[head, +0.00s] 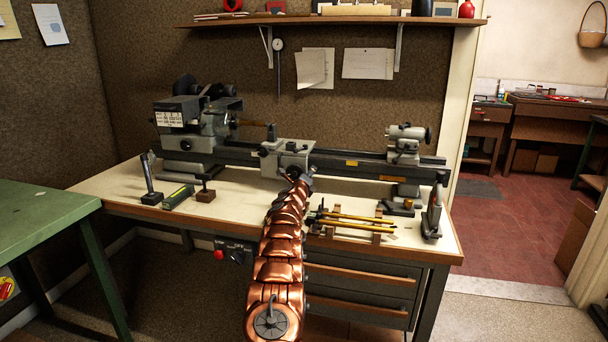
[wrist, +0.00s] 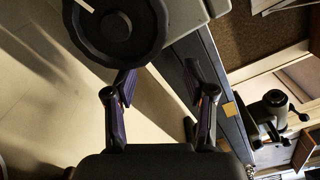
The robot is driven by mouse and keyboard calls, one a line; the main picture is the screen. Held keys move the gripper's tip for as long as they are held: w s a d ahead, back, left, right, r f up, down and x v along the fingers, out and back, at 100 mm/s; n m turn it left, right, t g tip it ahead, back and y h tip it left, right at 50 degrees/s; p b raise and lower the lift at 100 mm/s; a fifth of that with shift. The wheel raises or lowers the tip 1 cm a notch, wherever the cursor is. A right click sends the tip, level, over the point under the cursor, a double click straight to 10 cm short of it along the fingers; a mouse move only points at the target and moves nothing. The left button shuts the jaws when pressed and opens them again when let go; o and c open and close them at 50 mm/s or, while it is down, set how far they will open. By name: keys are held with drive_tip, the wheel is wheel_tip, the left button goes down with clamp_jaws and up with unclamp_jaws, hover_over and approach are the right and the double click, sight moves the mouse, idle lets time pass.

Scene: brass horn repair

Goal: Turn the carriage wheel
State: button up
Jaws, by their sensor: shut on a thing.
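The carriage wheel (wrist: 115,28) is a round black handwheel at the top left of the wrist view, with a thin pale strip across its upper part. The exact contact is hard to make out. In the head view my copper arm reaches up to the grey carriage (head: 286,157) on the lathe bed, with my gripper (head: 305,181) at its front. There the arm hides the wheel.
The lathe bed (head: 343,165) runs along the bench (head: 90,186), with the headstock (head: 187,125) left and tailstock (head: 403,146) right. Yellow rods on a wooden rack (head: 352,226) lie right of my arm. Small tools stand at the front left. A green table (head: 38,215) is at far left.

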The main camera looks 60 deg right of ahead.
drive_tip(key=shift+r+n, duration=0.5)
drive_tip(key=shift+r, duration=0.05)
drive_tip(key=shift+c, duration=1.3)
drive_tip(key=shift+w+a+r+n+p, duration=0.15)
drive_tip(key=shift+w+n+p, duration=0.15)
drive_tip(key=shift+n+p, duration=0.65)
clamp_jaws()
unclamp_jaws()
drive_tip(key=shift+b, duration=0.3)
drive_tip(key=o, duration=0.6)
drive_tip(key=shift+w+f, duration=0.2)
drive_tip(key=shift+f, duration=0.3)
drive_tip(key=o, duration=1.2)
drive_tip(key=shift+w+a+f, duration=0.1)
drive_tip(key=shift+w+f, duration=0.05)
drive_tip(key=shift+a, duration=0.25)
